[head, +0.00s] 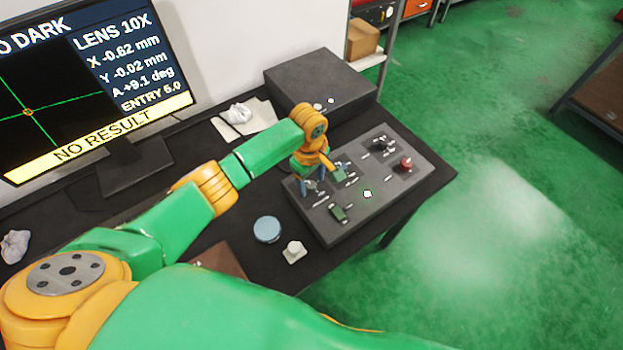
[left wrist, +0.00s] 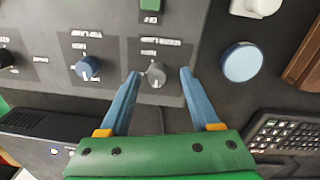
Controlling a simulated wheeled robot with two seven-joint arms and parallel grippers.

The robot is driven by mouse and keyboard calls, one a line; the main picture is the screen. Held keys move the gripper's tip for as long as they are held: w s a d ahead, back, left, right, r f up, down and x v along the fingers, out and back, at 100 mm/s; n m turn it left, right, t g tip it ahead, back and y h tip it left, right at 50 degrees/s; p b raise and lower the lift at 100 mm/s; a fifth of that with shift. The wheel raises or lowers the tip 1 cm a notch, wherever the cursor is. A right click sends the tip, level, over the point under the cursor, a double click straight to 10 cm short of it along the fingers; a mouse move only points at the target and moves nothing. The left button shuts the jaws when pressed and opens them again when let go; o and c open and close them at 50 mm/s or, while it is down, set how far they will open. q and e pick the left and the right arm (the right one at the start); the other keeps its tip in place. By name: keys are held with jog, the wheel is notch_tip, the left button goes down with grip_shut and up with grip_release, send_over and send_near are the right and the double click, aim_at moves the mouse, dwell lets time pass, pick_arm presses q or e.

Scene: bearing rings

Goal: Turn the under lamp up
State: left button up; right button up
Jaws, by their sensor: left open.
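The grey control panel (head: 385,192) lies on the dark bench in the head view, with knobs, green switches and a red button. My left gripper (head: 314,184) reaches down over its left part. In the left wrist view the left gripper (left wrist: 160,73) is open, with its blue fingertips on either side of a grey knob (left wrist: 156,74). I cannot tell whether they touch it. A blue knob (left wrist: 88,67) sits left of it. The knob labels are too blurred to read. The monitor (head: 50,95) shows a message ending in "DARK" and "NO RESULT". My right gripper is not in view.
A blue round piece (head: 267,229) and a white piece (head: 294,252) lie on the bench left of the panel. A dark grey box (head: 320,80) stands behind it. A keyboard (left wrist: 285,132) shows in the left wrist view. Green floor is open at right.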

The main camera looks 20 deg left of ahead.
pick_arm(q)
jog(key=shift+f, duration=0.65)
jog(key=shift+w+a+f, duration=0.1)
jog(key=shift+w+f, duration=0.15)
jog(key=shift+w, duration=0.2)
jog(key=shift+s, duration=0.15)
grip_shut()
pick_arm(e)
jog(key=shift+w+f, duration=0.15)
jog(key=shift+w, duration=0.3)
pick_arm(q)
jog(key=shift+r, duration=0.1)
